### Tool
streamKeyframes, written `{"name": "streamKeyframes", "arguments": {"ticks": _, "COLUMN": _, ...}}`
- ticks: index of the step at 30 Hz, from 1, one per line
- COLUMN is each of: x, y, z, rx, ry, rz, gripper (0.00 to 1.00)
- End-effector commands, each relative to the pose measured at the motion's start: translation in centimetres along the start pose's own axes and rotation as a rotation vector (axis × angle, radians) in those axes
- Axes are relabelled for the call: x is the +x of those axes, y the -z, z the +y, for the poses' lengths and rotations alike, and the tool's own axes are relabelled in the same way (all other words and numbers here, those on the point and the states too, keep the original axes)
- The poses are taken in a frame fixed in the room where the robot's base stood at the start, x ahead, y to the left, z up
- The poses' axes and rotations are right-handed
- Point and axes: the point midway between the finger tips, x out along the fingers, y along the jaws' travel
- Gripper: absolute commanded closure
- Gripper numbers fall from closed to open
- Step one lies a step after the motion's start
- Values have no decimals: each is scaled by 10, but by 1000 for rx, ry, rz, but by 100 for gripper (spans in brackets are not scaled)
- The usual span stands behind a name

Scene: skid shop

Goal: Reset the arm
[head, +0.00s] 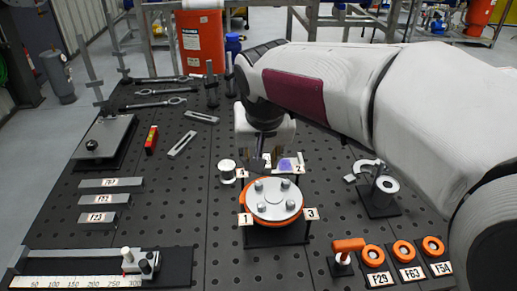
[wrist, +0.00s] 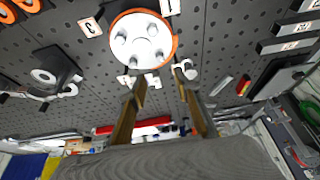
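My arm reaches in from the right in the head view and bends down over the middle of the perforated black table (head: 150,215). My gripper (head: 262,162) hangs just behind the round metal disc (head: 273,199) with an orange rim and several bolts. In the wrist view my gripper (wrist: 160,84) has its two fingers spread apart with nothing between them. The disc (wrist: 142,40) lies beyond the fingertips there. In the head view the fingertips are small and partly lost against the dark table.
Number tags surround the disc. A white-topped cylinder (head: 227,170) stands left of it, a spool on a stand (head: 385,184) right. Orange rings (head: 403,251) lie front right, grey blocks (head: 110,200) left, a ruler slide (head: 85,282) front left.

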Motion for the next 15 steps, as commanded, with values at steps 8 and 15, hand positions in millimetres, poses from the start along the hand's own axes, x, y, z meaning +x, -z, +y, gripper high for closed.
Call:
{"name": "streamKeyframes", "arguments": {"ticks": 8, "x": 0, "y": 0, "z": 0, "rx": -18, "ry": 0, "rz": 0, "gripper": 68}}
{"name": "streamKeyframes", "arguments": {"ticks": 15, "x": 11, "y": -23, "z": 1, "rx": -100, "ry": 4, "rz": -47, "gripper": 68}}
